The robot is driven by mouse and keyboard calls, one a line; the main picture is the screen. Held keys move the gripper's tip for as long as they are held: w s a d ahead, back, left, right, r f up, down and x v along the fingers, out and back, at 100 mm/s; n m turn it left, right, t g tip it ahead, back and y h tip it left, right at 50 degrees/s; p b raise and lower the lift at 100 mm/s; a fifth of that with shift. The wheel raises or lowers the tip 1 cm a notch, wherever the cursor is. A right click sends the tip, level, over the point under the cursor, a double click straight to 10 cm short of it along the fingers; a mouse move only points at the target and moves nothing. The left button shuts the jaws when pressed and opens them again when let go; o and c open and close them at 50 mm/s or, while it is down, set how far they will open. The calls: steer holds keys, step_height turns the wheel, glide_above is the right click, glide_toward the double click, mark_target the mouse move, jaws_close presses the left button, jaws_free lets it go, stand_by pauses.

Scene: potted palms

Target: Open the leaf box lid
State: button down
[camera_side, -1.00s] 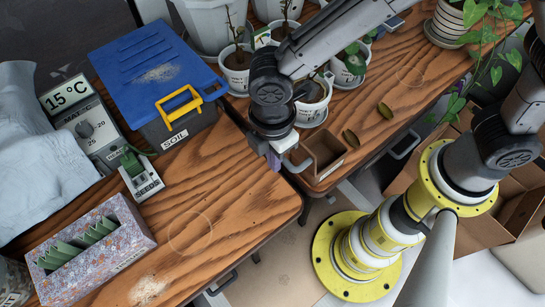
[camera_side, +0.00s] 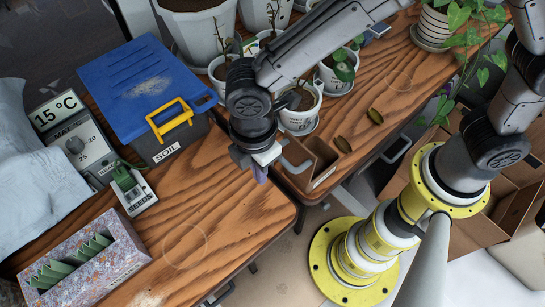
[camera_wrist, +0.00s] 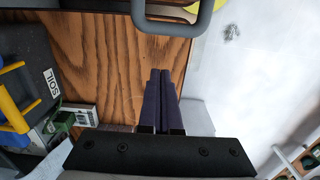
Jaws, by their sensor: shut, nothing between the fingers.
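A small brown wooden box (camera_side: 322,172) stands at the front edge of the far table, near two dried leaves (camera_side: 375,116). Its top looks hollow and dark; I cannot make out how its lid lies. A grey bar handle (camera_side: 297,166) shows at its left side, and a grey handle is at the top of the wrist view (camera_wrist: 180,29). My gripper (camera_side: 261,176) is just left of the box and handle, apart from them, pointing down. Its purple fingers are shut and empty in the wrist view (camera_wrist: 163,75).
A blue-lidded soil bin (camera_side: 145,90) with a yellow handle, a seed device (camera_side: 130,190) and a speckled tray (camera_side: 85,265) stand on the near table. Potted plants (camera_side: 300,110) crowd behind my gripper. A gap separates the two tables; the near table's right part is clear.

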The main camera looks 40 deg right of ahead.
step_height(320, 180, up, 10)
steer(key=d+f, duration=0.1)
steer(key=d, duration=0.1)
steer(key=w+d+r+m+t+y, duration=0.1)
steer(key=w+d+r+m+t, duration=0.2)
steer(key=d+r, duration=0.55)
steer(key=d+r+m, duration=0.3)
steer(key=d+m, duration=0.1)
steer(key=d, duration=0.6)
steer(key=s+d+f+m+t, duration=0.2)
steer(key=s+d+f+m, duration=0.1)
steer(key=s+d+m, duration=0.7)
steer(key=shift+s+d+f+m+t+h, duration=0.15)
steer(key=shift+s+m+t+h, duration=0.25)
steer(key=shift+s, duration=0.65)
